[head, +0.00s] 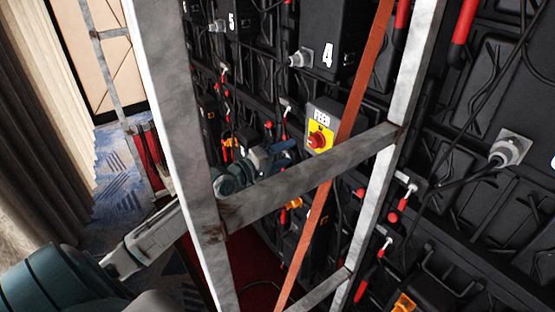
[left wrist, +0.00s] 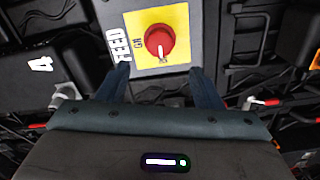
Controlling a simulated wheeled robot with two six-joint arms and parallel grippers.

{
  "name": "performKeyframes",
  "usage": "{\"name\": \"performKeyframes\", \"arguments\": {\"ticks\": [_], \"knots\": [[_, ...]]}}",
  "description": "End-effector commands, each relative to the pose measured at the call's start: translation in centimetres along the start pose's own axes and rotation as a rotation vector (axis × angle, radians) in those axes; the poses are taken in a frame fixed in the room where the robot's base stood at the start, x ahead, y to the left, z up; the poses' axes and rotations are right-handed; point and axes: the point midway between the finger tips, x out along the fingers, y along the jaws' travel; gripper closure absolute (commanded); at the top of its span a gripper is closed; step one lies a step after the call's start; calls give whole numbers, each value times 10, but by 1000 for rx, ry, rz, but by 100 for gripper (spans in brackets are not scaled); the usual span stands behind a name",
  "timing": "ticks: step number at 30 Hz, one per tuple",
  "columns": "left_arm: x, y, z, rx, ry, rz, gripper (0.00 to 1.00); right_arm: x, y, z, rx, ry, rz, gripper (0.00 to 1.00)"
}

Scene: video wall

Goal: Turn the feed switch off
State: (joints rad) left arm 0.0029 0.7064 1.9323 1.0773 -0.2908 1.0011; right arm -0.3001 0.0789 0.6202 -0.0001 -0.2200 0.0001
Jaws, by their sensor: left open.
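The feed switch is a red rotary knob (head: 318,140) on a yellow plate, on a grey box labelled FEED. In the left wrist view the red knob (left wrist: 160,41) is near the top middle, and its white mark points down in the picture. Small lettering on the plate is hard to read. My left gripper (head: 288,152) reaches through the metal frame and is just left of the switch. In the left wrist view its two fingers (left wrist: 163,74) are apart and empty, with the knob beyond their tips, not between them. My right gripper is not in view.
A pale metal frame upright (head: 185,130) and a crossbar (head: 300,183) stand around my left arm. An orange-brown diagonal strap (head: 345,125) passes close to the right of the switch. Black panels with cables and red-handled latches surround it. A box marked 4 (head: 330,40) is above.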

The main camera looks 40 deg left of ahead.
Motion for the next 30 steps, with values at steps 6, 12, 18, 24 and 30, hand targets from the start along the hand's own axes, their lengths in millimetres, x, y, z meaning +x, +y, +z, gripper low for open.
{"name": "performKeyframes", "arguments": {"ticks": [6, 12, 18, 24, 30], "knots": [[-20, 0, 0, 1, 0, -2, 40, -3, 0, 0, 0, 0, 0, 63], [-24, 0, 0, 0, 0, 0, 40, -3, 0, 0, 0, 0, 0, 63], [-24, 0, 0, 0, 0, 0, 40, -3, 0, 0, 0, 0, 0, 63], [-24, 0, 0, -1, 0, 0, 40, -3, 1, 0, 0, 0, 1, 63], [-24, -34, -6, 31, 32, -46, 40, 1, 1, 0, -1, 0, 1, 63]]}}
